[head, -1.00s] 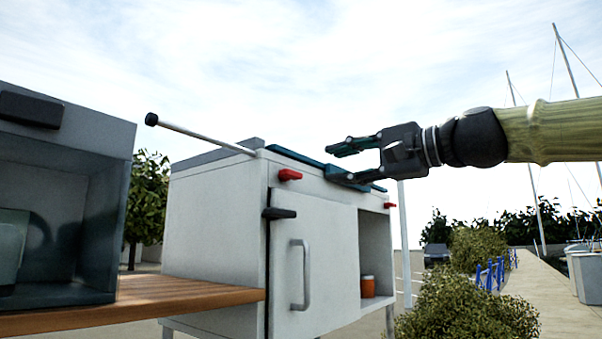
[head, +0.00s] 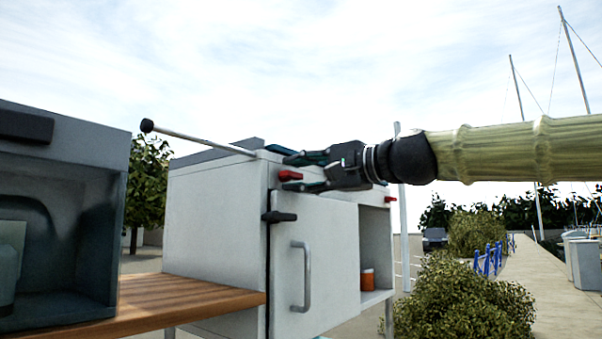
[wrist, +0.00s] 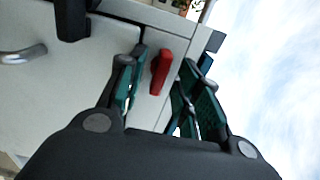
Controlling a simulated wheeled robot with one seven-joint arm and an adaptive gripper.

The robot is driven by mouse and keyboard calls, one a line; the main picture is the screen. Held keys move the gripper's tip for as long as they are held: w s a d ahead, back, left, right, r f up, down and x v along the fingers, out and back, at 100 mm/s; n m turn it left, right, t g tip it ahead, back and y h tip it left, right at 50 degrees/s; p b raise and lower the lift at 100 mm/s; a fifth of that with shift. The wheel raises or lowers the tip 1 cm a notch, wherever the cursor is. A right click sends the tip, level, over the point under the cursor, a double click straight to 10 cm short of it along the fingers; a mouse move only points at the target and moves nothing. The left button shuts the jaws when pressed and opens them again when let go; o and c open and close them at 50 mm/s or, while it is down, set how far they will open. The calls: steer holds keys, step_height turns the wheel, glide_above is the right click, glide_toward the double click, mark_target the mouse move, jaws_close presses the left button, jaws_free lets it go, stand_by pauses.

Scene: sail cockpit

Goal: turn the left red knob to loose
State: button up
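The left red knob (head: 290,175) sits at the top front of the white cabinet (head: 215,215), above its door. In the wrist view the red knob (wrist: 161,72) lies between my gripper's two fingers, with a gap on each side. My gripper (head: 283,169) is open, with one finger above the knob and one below it in the head view. Its fingers (wrist: 158,88) have green pads and do not visibly touch the knob.
A black latch handle (head: 279,216) and a grey door handle (head: 302,276) are on the cabinet front below. A rod with a black ball end (head: 147,126) rises from the cabinet top. An orange container (head: 367,278) stands in the open compartment. A wooden counter (head: 190,300) adjoins at left.

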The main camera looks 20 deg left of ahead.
steer(key=shift+c, duration=0.2)
jaws_close()
steer(key=shift+f+n+b, duration=0.2)
steer(key=shift+n+b, duration=0.8)
steer(key=shift+b, duration=0.1)
steer(key=n+b, duration=0.2)
steer(key=n, duration=0.1)
steer(key=shift+n+b, duration=0.3)
steer(key=shift+b, duration=0.1)
steer(key=n+b, duration=0.3)
steer(key=n, duration=0.3)
steer(key=shift+b, duration=0.3)
steer(key=n+b, duration=0.1)
steer(key=n, duration=0.5)
steer(key=shift+b, duration=0.3)
steer(key=shift+n, duration=0.3)
